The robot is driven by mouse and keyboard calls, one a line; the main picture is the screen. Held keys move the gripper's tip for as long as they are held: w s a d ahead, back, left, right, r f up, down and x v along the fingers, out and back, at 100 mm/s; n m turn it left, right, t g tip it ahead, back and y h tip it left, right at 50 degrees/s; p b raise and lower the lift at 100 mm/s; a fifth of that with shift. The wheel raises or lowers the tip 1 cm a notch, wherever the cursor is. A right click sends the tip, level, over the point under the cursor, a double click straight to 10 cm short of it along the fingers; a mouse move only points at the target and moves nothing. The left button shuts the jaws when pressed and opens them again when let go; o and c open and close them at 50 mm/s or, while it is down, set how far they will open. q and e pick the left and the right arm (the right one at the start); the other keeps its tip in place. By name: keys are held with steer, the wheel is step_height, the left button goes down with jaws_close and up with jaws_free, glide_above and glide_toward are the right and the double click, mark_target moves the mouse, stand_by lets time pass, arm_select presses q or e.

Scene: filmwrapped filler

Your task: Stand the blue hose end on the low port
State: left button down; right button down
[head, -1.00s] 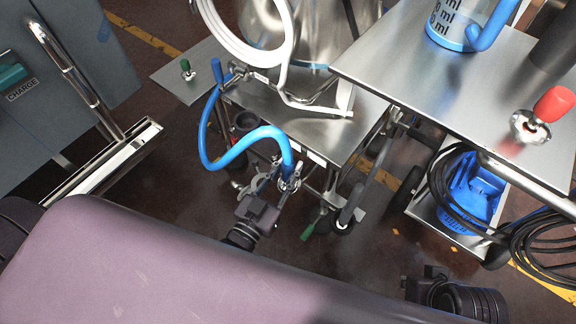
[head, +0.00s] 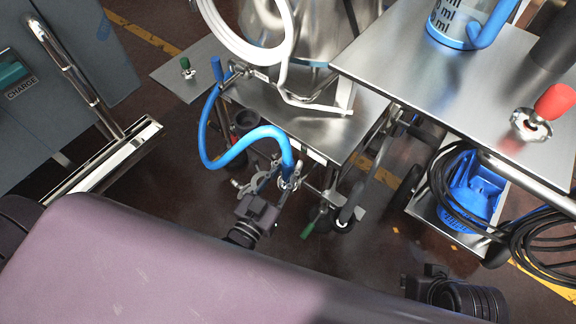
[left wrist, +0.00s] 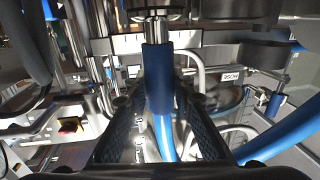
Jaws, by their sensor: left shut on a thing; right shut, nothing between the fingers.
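The blue hose (head: 248,139) arches from the cart's upper left fitting to my left gripper (head: 284,174). Its lower end points down there, with a steel fitting (head: 289,184) at its tip. In the left wrist view, the blue hose end (left wrist: 157,72) lies between the dark fingers of my left gripper (left wrist: 160,118), which is shut on it. A round steel flange (left wrist: 156,14) shows at its tip, cut by the picture edge. I cannot tell the low port from this fitting, or whether they touch. My right gripper (head: 430,282) is low at the right, its fingertips hidden.
A steel cart (head: 285,117) carries a tank (head: 310,32) and a white coiled hose (head: 225,42). A steel table (head: 450,75) with a red-handled valve (head: 552,103) stands right. A blue pump (head: 472,187) with black cable sits below.

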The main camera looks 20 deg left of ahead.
arm_select(q)
steer(key=c, duration=1.6)
jaws_free()
steer(key=shift+f, duration=0.1)
steer(key=shift+s, duration=0.25)
steer(key=s, duration=0.3)
steer(key=s+a, duration=0.1)
steer(key=s, duration=0.3)
steer(key=s+a, duration=0.1)
steer(key=s, duration=0.3)
steer(key=shift+s+a, duration=0.1)
steer(key=shift+s, duration=0.05)
